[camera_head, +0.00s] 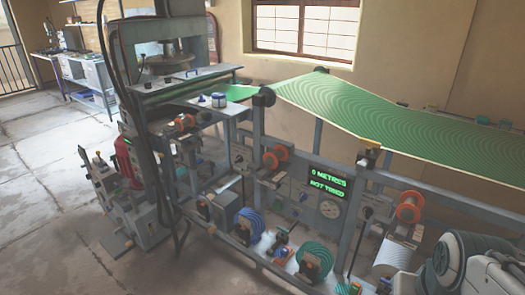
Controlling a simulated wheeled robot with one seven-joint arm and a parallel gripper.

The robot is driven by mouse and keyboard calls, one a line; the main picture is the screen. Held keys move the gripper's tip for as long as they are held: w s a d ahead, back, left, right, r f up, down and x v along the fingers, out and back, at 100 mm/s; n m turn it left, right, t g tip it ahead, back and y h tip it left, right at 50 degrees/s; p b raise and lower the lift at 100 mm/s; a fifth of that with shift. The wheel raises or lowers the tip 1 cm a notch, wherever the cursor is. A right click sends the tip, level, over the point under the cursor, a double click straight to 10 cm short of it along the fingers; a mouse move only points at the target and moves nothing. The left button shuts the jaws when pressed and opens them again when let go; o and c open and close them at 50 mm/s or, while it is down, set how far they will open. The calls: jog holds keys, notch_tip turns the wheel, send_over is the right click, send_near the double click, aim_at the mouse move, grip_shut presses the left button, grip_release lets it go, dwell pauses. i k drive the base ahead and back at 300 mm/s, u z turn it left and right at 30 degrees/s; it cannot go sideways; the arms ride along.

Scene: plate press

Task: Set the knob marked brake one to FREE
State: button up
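No label reading brake one is legible in the head view, so I cannot tell which part is that knob or how it is set. A dark control panel (313,200) is on the machine's front frame, with small controls too small to read. Its lit green display (328,188) reads "0 METRES" above a second line that looks like "NOT TIRED". A pale round dial (326,210) sits below the display. Orange ringed parts are on the frame at left (185,121), middle (275,158) and right (410,207). My gripper is not in view.
A green patterned web (375,105) runs across the machine's top. Blue (248,223) and teal (314,258) coils, boxes and rods crowd its lower front. A grey lever stand (125,195) is at left. Open concrete floor (45,215) lies at left, before a back bench (90,72).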

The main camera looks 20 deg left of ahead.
aim_at(238, 159)
jog(key=z, duration=0.35)
jog(key=k, duration=0.5)
jog(key=u, duration=0.9)
jog(key=i, duration=1.2)
jog(key=z, duration=0.15)
